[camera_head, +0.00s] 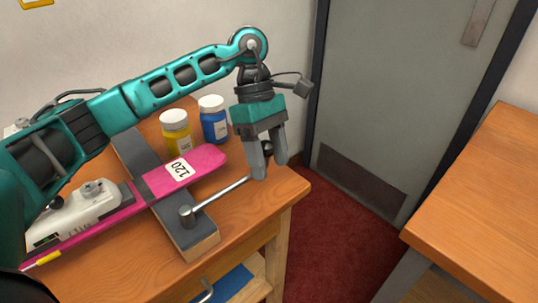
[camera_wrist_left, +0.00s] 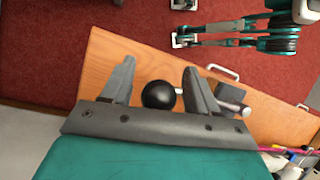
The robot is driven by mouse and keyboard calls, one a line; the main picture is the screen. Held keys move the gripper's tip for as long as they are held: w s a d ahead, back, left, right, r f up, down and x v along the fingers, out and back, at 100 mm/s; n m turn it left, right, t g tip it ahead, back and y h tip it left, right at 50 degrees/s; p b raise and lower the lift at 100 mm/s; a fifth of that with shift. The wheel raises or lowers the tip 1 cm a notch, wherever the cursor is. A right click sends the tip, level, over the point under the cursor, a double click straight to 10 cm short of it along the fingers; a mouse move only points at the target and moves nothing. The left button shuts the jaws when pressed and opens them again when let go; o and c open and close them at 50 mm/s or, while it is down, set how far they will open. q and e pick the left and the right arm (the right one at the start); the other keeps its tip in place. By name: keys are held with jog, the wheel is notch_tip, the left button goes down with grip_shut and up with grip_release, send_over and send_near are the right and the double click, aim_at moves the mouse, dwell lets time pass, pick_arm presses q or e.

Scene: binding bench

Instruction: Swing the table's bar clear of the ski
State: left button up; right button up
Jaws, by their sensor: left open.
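The pink ski (camera_head: 208,160), marked 120, lies across the dark support beam (camera_head: 140,160) on the wooden table (camera_head: 262,205). The table's bar (camera_head: 222,192) is a thin metal rod running from a round post (camera_head: 187,216) on the beam's near end toward the right corner. It lies beside the ski, not across it. Its black knob (camera_wrist_left: 158,95) shows between the open fingers of my left gripper (camera_wrist_left: 157,85); contact cannot be told. In the head view my left gripper (camera_head: 268,160) points down at the bar's end, mostly hiding the knob. My right gripper is not recognisable.
A yellow jar (camera_head: 177,135) and a blue jar (camera_head: 213,122) stand behind the ski. A white device (camera_head: 75,215) sits at the ski's left part. Another wooden table (camera_head: 490,190) stands at right, with red floor (camera_head: 345,225) between. A grey door (camera_head: 400,90) is behind.

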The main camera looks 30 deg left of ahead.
pick_arm(q)
jog(key=p+v, duration=0.1)
jog(key=v, duration=1.2)
pick_arm(e)
jog(key=shift+s+d+r, duration=0.2)
jog(key=shift+d+r, duration=0.05)
jog(key=shift+d, duration=0.05)
